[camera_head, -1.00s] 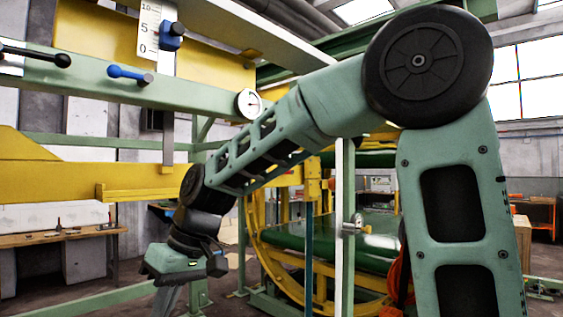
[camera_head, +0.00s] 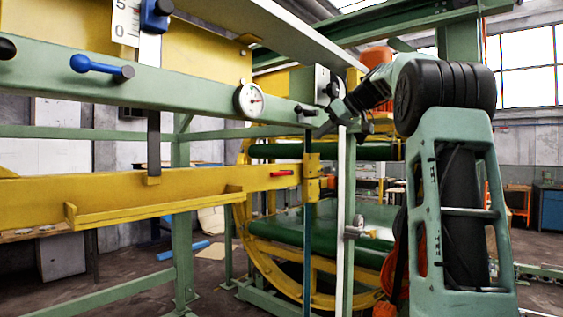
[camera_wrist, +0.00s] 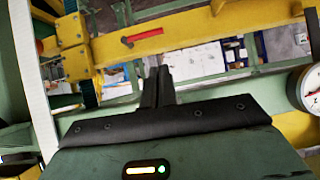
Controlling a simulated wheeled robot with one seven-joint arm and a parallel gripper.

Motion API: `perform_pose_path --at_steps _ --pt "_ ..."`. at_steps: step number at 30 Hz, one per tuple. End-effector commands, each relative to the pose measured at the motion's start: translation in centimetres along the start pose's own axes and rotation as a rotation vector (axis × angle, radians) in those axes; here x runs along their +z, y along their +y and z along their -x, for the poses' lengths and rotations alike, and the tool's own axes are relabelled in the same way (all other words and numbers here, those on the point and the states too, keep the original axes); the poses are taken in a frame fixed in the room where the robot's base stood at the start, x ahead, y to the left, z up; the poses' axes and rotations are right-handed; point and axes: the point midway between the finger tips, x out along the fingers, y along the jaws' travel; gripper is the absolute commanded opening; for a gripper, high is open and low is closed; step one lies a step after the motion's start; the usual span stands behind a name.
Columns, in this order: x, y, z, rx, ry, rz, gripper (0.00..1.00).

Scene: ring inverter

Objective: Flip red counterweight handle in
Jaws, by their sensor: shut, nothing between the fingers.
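The red handle (camera_head: 282,173) is a small bar lying level on the face of the yellow beam (camera_head: 205,190), near the beam's right end. In the wrist view the red handle (camera_wrist: 142,36) shows above and slightly left of my fingertips, on the yellow beam (camera_wrist: 190,35). My gripper (camera_head: 323,130) is above and to the right of the handle, in front of the green rail's right end. In the wrist view my gripper (camera_wrist: 160,74) has its dark fingers together and empty, apart from the handle.
A dial gauge (camera_head: 249,100) and a blue lever (camera_head: 100,66) sit on the green rail (camera_head: 190,85). A white upright post (camera_head: 343,215) stands right of the beam end. A yellow ring (camera_head: 262,255) lies behind. The space before the handle looks clear.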

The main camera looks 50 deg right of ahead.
Motion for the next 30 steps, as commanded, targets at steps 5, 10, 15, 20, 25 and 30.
perform_pose_path --at_steps 5,10,15,20,25,30 --pt "-0.2 1.3 1.8 0.025 0.019 0.014 0.00" --pt "-0.2 1.3 1.9 0.025 0.019 0.015 0.00" --pt "-0.2 1.3 1.7 0.024 0.018 0.014 0.00" --pt "-0.3 1.3 0.5 0.022 0.018 0.012 0.00" --pt "-0.5 1.3 -2.6 0.018 0.017 0.011 0.00" --pt "-0.6 1.4 -6.1 0.019 0.016 0.012 0.00"
